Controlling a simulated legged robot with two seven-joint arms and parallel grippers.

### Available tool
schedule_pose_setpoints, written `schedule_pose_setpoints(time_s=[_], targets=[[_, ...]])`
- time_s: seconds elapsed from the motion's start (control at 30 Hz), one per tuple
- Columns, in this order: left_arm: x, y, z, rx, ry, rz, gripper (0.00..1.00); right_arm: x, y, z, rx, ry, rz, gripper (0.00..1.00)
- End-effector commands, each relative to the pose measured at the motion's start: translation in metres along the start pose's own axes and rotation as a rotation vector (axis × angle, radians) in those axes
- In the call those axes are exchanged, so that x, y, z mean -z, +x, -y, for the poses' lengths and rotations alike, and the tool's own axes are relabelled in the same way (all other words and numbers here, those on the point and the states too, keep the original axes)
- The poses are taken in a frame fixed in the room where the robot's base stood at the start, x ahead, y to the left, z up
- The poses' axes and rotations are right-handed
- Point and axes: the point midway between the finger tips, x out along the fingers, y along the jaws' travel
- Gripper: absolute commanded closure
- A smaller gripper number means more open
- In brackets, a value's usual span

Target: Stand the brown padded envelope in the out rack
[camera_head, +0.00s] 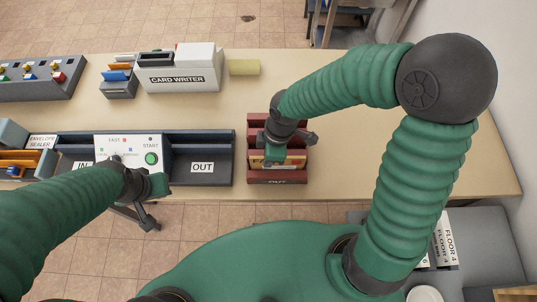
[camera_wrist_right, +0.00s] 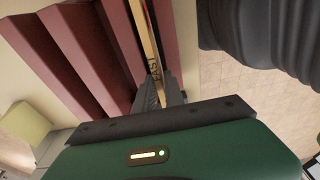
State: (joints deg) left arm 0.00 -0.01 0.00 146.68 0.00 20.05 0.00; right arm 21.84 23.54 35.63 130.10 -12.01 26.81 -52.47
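The dark red out rack (camera_head: 298,179) stands at the front edge of the table, with an OUT label low on its front. A tan-brown envelope (camera_head: 290,158) is upright in the rack's front part, seen nearly edge-on and partly covered by my right gripper (camera_head: 272,160). In the right wrist view, the envelope's thin edge (camera_wrist_right: 143,30) runs between the red dividers (camera_wrist_right: 60,65), and the right fingers (camera_wrist_right: 163,93) close around it. Whether the envelope touches the rack's floor is hidden. My left gripper (camera_head: 148,215) is empty in front of the table; its opening is unclear.
A dark machine with IN and OUT bays (camera_head: 203,143) and a START panel (camera_head: 128,148) sits left of the rack. A card writer (camera_head: 180,70) and a yellow pad (camera_head: 244,67) are behind. The table right of the rack is clear.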

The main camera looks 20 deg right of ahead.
Motion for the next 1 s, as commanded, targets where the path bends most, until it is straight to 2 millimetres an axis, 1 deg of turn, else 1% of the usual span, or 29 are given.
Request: schedule_pose_setpoints(time_s=[0.03,0.1,0.8,0.87,1.0], targets=[[0.0,0.001,0.0,0.0,0.0,0.0,1.0,-0.001,0.002,0.0,0.001,0.001,0.0,0.71],[0.0,0.001,0.0,0.0,0.0,0.0,1.0,-0.001,0.002,0.0,0.0,0.001,0.0,0.64],[0.0,0.001,0.0,0.0,0.0,0.0,1.0,-0.001,0.002,0.0,0.0,0.001,0.0,0.64],[0.001,-0.002,0.0,0.0,0.0,0.0,1.0,-0.001,-0.001,0.0,0.0,0.001,0.0,0.64],[0.004,-0.016,0.0,0.0,0.0,0.0,1.0,0.001,-0.014,0.0,0.0,0.001,0.0,0.64]])
